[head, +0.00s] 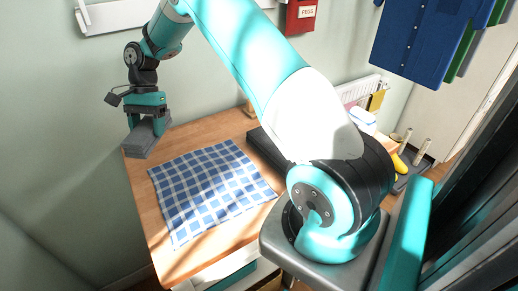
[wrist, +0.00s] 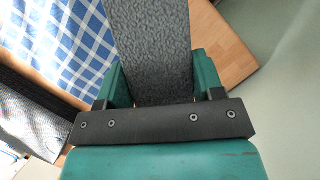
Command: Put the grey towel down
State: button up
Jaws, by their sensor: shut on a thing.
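The grey towel (head: 147,138) is a folded, textured grey block in my gripper. In the wrist view the towel (wrist: 148,50) runs up between the two teal fingers. My gripper (head: 146,118) is shut on it at the far left corner of the wooden table; it also shows in the wrist view (wrist: 155,85). The towel appears to be above the table top, but the exact gap beneath it cannot be told.
A blue and white checked cloth (head: 212,190) lies flat on the wooden table (head: 150,225). A dark flat object (head: 268,150) is right of the cloth. A wall meets the table's left side. Bare wood shows around the cloth.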

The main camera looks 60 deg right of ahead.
jog(key=w+d+m+t+b, duration=0.3)
jog(key=w+m, duration=0.4)
jog(key=m, duration=0.1)
jog(key=m+p, duration=0.2)
send_near(155, 149)
jog(key=shift+t, duration=0.4)
jog(key=x, duration=0.3)
jog(key=a+x, duration=0.1)
jog(key=x, duration=0.2)
jog(key=shift+a+r, duration=0.15)
jog(key=shift+r, duration=0.05)
jog(key=shift+f, duration=0.1)
jog(key=o, duration=1)
jog(key=shift+c, duration=0.2)
